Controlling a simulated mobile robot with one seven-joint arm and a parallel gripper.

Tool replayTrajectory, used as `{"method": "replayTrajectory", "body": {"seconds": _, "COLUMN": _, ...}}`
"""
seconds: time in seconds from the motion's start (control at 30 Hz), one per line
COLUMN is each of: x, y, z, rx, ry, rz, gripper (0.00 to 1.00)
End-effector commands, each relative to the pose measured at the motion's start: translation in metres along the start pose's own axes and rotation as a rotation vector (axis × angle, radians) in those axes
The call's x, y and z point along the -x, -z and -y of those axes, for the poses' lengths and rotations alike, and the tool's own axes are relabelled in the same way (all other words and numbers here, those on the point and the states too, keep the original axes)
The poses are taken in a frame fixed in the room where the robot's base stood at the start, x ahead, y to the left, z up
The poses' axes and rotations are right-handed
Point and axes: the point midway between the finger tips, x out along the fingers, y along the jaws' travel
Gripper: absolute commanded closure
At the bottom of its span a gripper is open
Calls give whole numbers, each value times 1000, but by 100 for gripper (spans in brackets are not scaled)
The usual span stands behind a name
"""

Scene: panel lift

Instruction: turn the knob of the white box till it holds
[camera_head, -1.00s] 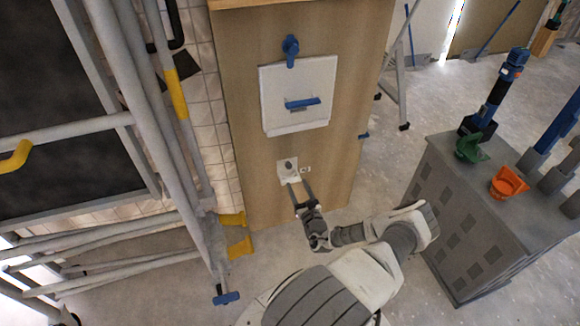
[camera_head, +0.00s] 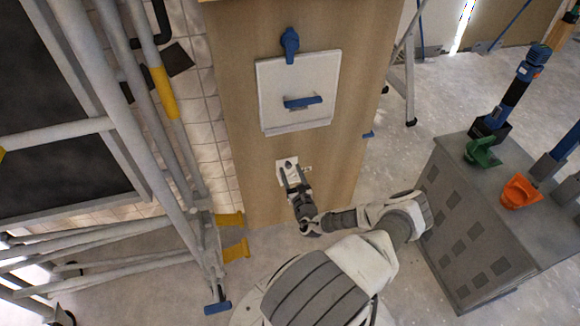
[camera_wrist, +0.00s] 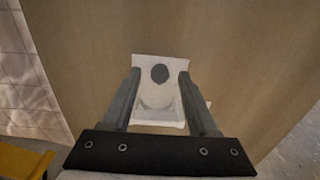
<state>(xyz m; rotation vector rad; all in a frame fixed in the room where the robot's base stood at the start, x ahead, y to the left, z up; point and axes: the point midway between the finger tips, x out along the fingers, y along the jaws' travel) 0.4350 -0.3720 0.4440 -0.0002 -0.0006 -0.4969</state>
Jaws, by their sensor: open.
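The white box (camera_head: 282,180) is a small plate-like box on the wooden front, below the larger white panel. In the wrist view the white box (camera_wrist: 148,64) shows a dark round spot (camera_wrist: 160,73) near its top and a pale rounded shape (camera_wrist: 158,108), perhaps the knob, lower down. My gripper (camera_head: 293,179) is in front of the box. In the wrist view the two fingers of my gripper (camera_wrist: 159,76) stand apart, one on each side of the box's middle, with nothing clearly held between them. Whether the fingers touch the knob cannot be told.
A white panel (camera_head: 318,78) with a blue handle (camera_head: 303,102) is above, under a blue knob (camera_head: 290,44). Metal scaffolding (camera_head: 168,130) stands left, with yellow brackets (camera_head: 236,251) near the floor. A grey cabinet (camera_head: 470,220) with green and orange holders stands right.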

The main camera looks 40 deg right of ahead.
Motion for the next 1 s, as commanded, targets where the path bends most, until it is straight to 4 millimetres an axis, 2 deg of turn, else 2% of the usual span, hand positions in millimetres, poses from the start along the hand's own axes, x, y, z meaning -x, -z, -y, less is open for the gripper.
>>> {"method": "replayTrajectory", "body": {"seconds": 0.6, "x": -2, "y": 0, "z": -2, "rx": 0, "ry": 6, "rz": 0, "gripper": 40}}
{"method": "replayTrajectory", "body": {"seconds": 0.93, "x": -2, "y": 0, "z": -2, "rx": 0, "ry": 6, "rz": 0, "gripper": 100}}
{"method": "replayTrajectory", "body": {"seconds": 1.0, "x": -2, "y": 0, "z": -2, "rx": 0, "ry": 6, "rz": 0, "gripper": 100}}
